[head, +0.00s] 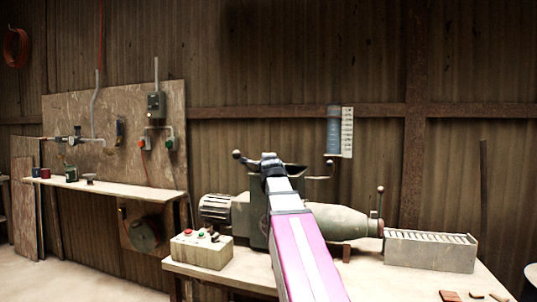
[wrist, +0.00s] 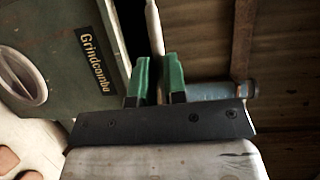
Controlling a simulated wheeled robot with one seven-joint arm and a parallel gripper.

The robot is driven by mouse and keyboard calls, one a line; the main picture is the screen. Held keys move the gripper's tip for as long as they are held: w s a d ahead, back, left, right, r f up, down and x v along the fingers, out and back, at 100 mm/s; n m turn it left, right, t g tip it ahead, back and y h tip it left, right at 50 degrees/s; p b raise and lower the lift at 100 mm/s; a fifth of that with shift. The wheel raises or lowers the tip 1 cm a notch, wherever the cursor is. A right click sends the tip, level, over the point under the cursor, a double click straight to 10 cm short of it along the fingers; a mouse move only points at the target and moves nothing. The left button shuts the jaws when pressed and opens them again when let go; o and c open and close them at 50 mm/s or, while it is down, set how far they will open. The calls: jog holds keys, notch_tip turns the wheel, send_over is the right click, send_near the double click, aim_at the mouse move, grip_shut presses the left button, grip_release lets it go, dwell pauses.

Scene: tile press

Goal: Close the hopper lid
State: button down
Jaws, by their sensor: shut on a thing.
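The grey-green press (head: 345,221) stands on the bench, with its hopper (head: 293,177) on top. My arm covers much of the hopper, so I cannot make out the lid or how far open it is. My gripper (head: 268,160) is at the top of the hopper. I cannot tell whether the rod belongs to the lid. The green panel marked "Grindcombe" (wrist: 70,60) is left of the fingers.
A dark-knobbed lever (head: 238,156) sticks out left of the hopper, and another bar (head: 320,176) to its right. A control box (head: 202,250) stands at the bench's left, a slatted grey box (head: 430,252) at the right. Loose brown tiles (head: 450,296) lie at the front right.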

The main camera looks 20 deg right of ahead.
notch_tip(320, 180, down, 6)
jog(key=shift+s, duration=0.3)
jog(key=shift+a+f, duration=0.15)
jog(key=c, duration=1.2)
grip_release()
jog(key=shift+w, duration=0.1)
jog(key=shift+o, duration=0.2)
jog(key=v, duration=1)
jog(key=shift+s, duration=0.3)
jog(key=shift+a, duration=0.1)
